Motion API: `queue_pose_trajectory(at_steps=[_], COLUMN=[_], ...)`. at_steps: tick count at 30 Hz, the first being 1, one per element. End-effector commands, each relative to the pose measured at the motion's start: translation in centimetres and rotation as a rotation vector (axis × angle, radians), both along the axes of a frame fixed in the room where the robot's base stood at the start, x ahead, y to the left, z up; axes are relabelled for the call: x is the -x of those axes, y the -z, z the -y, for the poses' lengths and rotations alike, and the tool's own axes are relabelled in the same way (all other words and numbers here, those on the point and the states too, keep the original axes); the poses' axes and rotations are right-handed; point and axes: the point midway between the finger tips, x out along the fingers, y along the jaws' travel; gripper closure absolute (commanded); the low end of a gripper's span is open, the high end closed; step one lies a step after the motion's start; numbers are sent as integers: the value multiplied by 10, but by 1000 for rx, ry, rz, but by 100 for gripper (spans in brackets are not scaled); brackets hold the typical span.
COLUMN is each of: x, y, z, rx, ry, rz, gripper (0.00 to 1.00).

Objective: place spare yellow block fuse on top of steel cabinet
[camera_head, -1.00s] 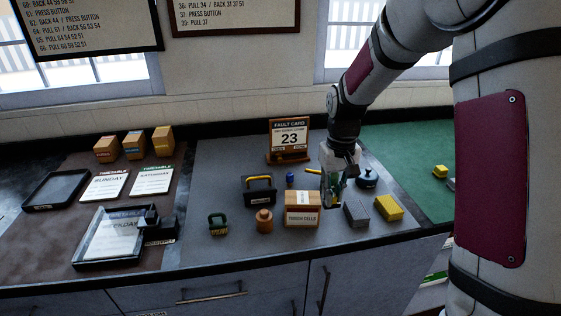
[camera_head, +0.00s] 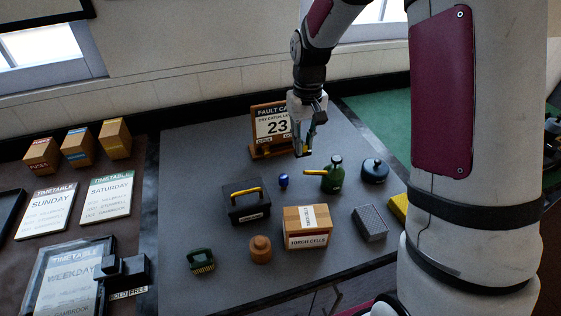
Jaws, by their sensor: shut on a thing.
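My gripper (camera_head: 306,150) is above the grey bench mat, in front of the fault card stand. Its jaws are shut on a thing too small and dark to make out. A yellow block (camera_head: 398,207) lies at the right of the mat, partly hidden by my arm; I cannot tell whether it is the spare fuse. More yellow (camera_head: 551,127) shows at the far right edge, too small to identify. I see nothing that I can name as the steel cabinet.
The fault card stand (camera_head: 272,130) is just behind my gripper. Below it are a green can with a yellow spout (camera_head: 333,180), a dark pot (camera_head: 374,171), a torch cells box (camera_head: 307,228), a grey block (camera_head: 370,223) and a black toolbox (camera_head: 246,202). The green surface (camera_head: 382,128) looks clear.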

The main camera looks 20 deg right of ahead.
Motion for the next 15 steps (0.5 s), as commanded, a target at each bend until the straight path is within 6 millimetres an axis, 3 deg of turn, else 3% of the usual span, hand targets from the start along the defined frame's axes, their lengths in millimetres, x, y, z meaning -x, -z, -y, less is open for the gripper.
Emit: queue_pose_trajectory(at_steps=[6,15], x=[2,1], y=[39,65], z=[0,0], rx=[-1,0], ry=[0,0], rz=[-5,-4], gripper=[100,100])
